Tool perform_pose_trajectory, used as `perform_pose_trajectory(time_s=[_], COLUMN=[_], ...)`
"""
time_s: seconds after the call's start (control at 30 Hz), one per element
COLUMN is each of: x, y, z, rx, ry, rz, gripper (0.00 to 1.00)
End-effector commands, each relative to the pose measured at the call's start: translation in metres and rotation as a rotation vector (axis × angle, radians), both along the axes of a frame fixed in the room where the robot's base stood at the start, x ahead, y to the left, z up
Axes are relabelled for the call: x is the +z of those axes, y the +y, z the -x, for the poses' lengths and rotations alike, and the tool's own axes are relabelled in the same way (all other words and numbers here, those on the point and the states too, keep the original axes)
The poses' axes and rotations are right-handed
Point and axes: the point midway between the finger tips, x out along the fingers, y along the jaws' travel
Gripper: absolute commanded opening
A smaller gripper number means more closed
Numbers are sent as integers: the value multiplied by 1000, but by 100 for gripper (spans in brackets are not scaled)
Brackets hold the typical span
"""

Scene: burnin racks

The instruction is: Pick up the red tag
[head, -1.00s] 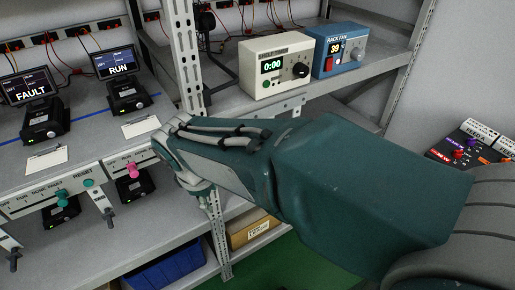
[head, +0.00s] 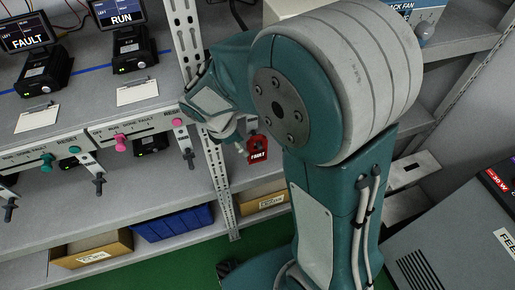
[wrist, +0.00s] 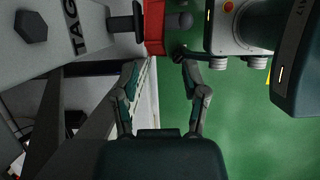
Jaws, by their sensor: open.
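The red tag (head: 258,149), with white FAULT lettering, hangs beside the rack's upright post in the head view. In the wrist view the red tag (wrist: 154,28) shows at the top, cut by the frame edge, on a dark peg that sticks out from a grey plate lettered TAG (wrist: 85,25). My gripper (wrist: 160,72) is open and empty, its two fingers spread below the tag in the picture, with the tag roughly in line with the gap. In the head view my gripper (head: 230,128) is partly hidden by my arm.
The perforated post (head: 218,180) stands close to the gripper. Left of it, a shelf edge carries pink and teal knobs (head: 121,144) and hanging levers (head: 98,181). A blue bin (head: 172,224) and cardboard boxes (head: 262,200) sit lower down. Green floor is open below.

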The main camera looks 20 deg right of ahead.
Motion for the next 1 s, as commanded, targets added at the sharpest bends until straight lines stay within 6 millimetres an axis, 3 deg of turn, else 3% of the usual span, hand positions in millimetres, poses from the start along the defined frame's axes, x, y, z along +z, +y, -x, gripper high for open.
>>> perform_pose_trajectory(time_s=[0.43,0.73,0.77,0.87,1.0], x=[-49,-55,-55,-54,-55], y=[-21,-23,-23,-23,-23], z=[-2,-2,-2,-2,-2], rx=[-3,-1,-1,-1,-2], ry=[2,-2,-2,-2,-1], rz=[0,-1,-2,-2,-1], gripper=[57,57,48,4,0])
